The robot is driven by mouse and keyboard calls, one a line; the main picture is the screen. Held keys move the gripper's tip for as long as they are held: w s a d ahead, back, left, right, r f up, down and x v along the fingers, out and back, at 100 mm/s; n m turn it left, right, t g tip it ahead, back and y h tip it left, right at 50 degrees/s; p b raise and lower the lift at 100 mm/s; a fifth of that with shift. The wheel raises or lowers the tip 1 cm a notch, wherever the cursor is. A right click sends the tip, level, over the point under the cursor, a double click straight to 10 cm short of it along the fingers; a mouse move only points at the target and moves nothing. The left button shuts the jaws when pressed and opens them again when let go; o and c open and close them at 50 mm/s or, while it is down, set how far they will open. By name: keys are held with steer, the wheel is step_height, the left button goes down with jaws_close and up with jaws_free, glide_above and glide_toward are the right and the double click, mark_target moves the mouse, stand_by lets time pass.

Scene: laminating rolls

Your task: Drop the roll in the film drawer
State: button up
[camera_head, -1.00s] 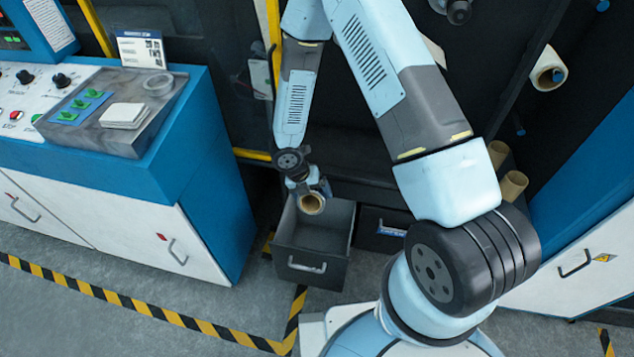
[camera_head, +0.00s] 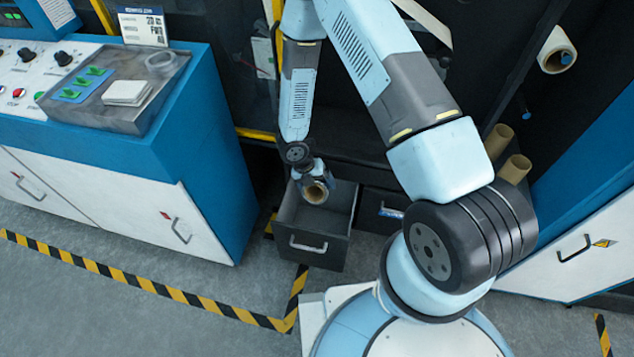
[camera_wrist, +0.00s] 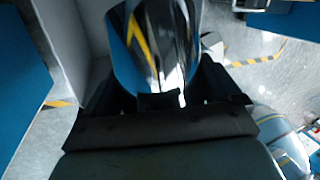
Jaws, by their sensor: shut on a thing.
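The roll (camera_head: 315,191) shows its cardboard-coloured core end in the head view, at the mouth of an open dark grey drawer (camera_head: 311,244). In the wrist view the roll (camera_wrist: 153,45) is a shiny, reflective cylinder between the dark fingers. My gripper (camera_head: 308,176) is shut on the roll, above the drawer's left part. The gripper also shows at the bottom of the wrist view (camera_wrist: 160,105). The roll's far end is hidden in the head view. I cannot tell whether the roll touches the drawer's floor.
A second, shut drawer (camera_head: 383,210) with a label is just right of the open one. A blue and white control cabinet (camera_head: 120,165) stands to the left. Cardboard tubes (camera_head: 514,169) stand at the right. The floor in front is clear, with a striped line (camera_head: 150,286).

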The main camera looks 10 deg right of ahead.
steer(key=o, duration=1.1)
steer(key=shift+c, duration=0.2)
steer(key=v, duration=1.3)
steer(key=shift+r, duration=0.35)
steer(key=shift+w+a, duration=0.1)
